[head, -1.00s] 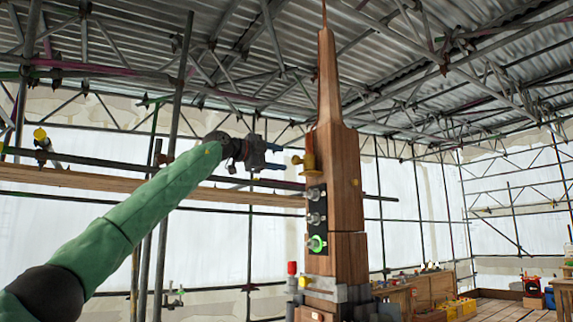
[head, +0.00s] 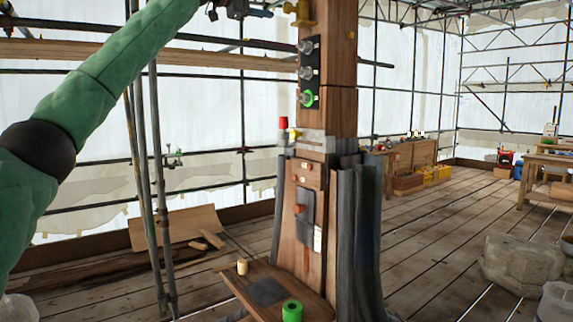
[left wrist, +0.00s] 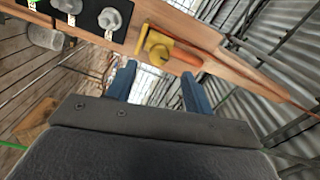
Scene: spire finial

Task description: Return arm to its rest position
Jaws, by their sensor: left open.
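My left arm, in a green sleeve, reaches up from the left in the head view. Its left gripper (head: 262,13) is at the top edge, partly cut off, just left of a yellow fitting (head: 298,12) on the wooden spire (head: 340,105). In the left wrist view the two blue fingers of the left gripper (left wrist: 158,74) are apart with nothing between them. The yellow fitting (left wrist: 158,47), with an orange-red part beside it, lies beyond the fingertips, apart from them. My right gripper is in neither view.
A black panel (head: 309,75) with several knobs, one green-ringed, is on the spire below the fitting. A low wooden shelf (head: 240,284) holds a green roll (head: 292,311). Scaffold poles (head: 158,200) stand beneath my left arm. A workbench and stones are at right, with open floor between.

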